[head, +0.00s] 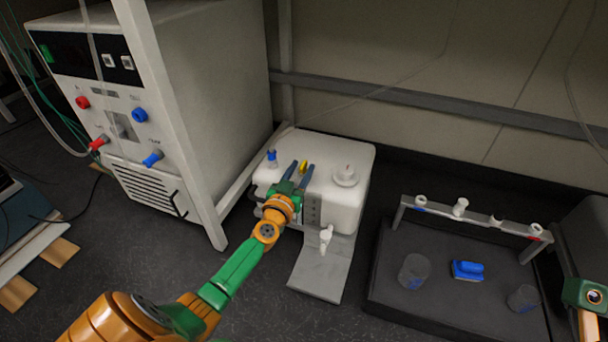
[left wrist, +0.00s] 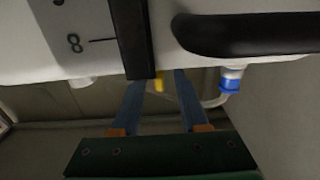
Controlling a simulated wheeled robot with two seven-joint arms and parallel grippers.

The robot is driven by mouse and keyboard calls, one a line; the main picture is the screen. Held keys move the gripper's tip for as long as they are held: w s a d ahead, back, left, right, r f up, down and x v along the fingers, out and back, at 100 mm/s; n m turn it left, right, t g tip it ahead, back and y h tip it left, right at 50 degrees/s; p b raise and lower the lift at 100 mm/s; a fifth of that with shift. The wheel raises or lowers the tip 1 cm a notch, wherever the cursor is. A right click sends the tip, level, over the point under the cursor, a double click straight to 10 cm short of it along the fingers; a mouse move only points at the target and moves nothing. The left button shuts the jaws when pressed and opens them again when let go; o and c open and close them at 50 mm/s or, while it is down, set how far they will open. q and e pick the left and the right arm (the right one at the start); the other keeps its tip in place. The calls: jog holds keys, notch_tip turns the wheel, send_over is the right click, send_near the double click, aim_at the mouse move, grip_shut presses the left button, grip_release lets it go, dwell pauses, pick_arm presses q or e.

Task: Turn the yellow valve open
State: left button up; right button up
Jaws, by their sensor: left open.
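The yellow valve (head: 303,167) is a small yellow handle on top of the white tank (head: 345,205), toward its left side. My left gripper (head: 301,172) is open over the tank, with its two blue fingers on either side of the valve. In the left wrist view, the yellow valve (left wrist: 158,81) shows between the open fingertips (left wrist: 158,85), with gaps on both sides. Its base is hidden behind a dark strip. Only a green and orange part of my right arm shows at the right edge of the head view; its fingers are out of view.
A blue-and-white fitting (head: 272,156) stands left of the valve, and a white cap (head: 345,175) to its right. A large control cabinet (head: 215,80) and frame post stand close on the left. A dark tray (head: 400,290) with a rack, beakers and a blue item lies right.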

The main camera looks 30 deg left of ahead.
pick_arm(q)
jog(key=shift+w, duration=0.1)
grip_shut()
